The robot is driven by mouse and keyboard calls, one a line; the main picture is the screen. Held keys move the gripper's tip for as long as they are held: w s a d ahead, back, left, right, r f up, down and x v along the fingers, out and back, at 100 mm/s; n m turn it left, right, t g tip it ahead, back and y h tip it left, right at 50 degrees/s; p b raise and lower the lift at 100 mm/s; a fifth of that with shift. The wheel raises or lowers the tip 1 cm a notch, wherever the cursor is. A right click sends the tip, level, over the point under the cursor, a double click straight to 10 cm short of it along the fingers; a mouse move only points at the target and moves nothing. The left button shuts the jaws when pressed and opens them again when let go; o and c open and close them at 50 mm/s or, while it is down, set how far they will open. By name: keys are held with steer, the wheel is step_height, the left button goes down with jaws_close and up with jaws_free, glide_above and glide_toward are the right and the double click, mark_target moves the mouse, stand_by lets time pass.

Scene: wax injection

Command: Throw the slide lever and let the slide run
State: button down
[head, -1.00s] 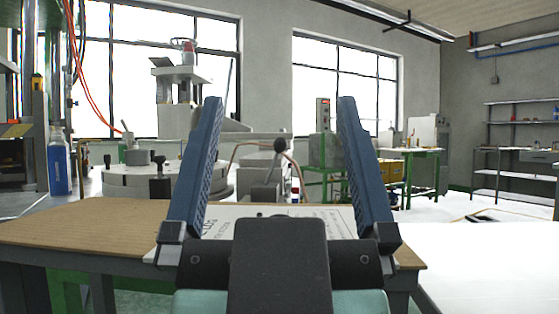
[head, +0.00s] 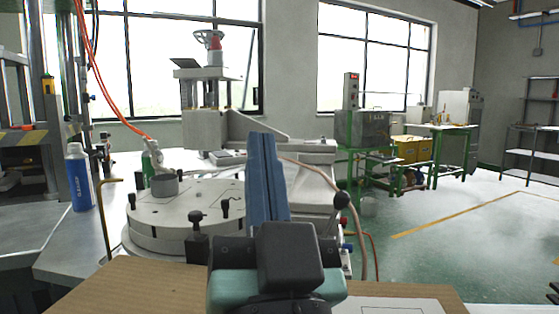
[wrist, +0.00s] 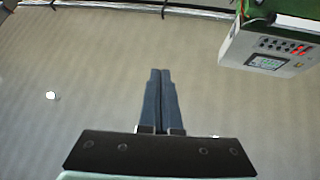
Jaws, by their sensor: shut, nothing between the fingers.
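The lever with a black ball knob (head: 341,201) stands at the right front of the machine in the head view, its rod leaning up to the right. My gripper (head: 262,137) is shut and empty, with its blue fingers pressed together and pointing up. It shows left of the knob in the head view, apart from it in the picture; the depth between them is hard to tell. In the wrist view the shut fingers (wrist: 160,72) point at a plain grey-beige surface, and the lever is not in that view. The machine's slide cannot be told apart with certainty.
A round turntable (head: 185,212) with several black knobs lies left of my gripper. A blue bottle (head: 79,180) stands at the far left. A brown board (head: 150,290) lies in front. A control box with a red display (wrist: 275,48) shows in the wrist view. Open floor lies right.

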steer(key=w+d+f+m+g+p, duration=0.45)
steer(key=w+d+m+p, duration=0.35)
steer(key=p, duration=0.6)
steer(key=s+d+f+m+g+h+p, duration=0.1)
steer(key=s+d+f+m+p, duration=0.1)
steer(key=d+m+p, duration=0.1)
steer(key=s+d+f+m+h+p, duration=0.1)
steer(key=s+d+f+m+p, duration=0.1)
steer(key=m+p, duration=0.3)
steer(key=s+d+f+m+g+h+p, duration=0.1)
steer(key=s+d+f+m+p, duration=0.1)
steer(key=d+f+m+p, duration=0.1)
steer(key=shift+d+f+m+g+h+p, duration=0.2)
steer(key=shift+d+m+g+h+p, duration=0.25)
steer(key=shift+m, duration=0.35)
steer(key=shift+s+f+m, duration=0.2)
steer(key=shift+f+m, duration=0.1)
steer(key=shift+w, duration=0.1)
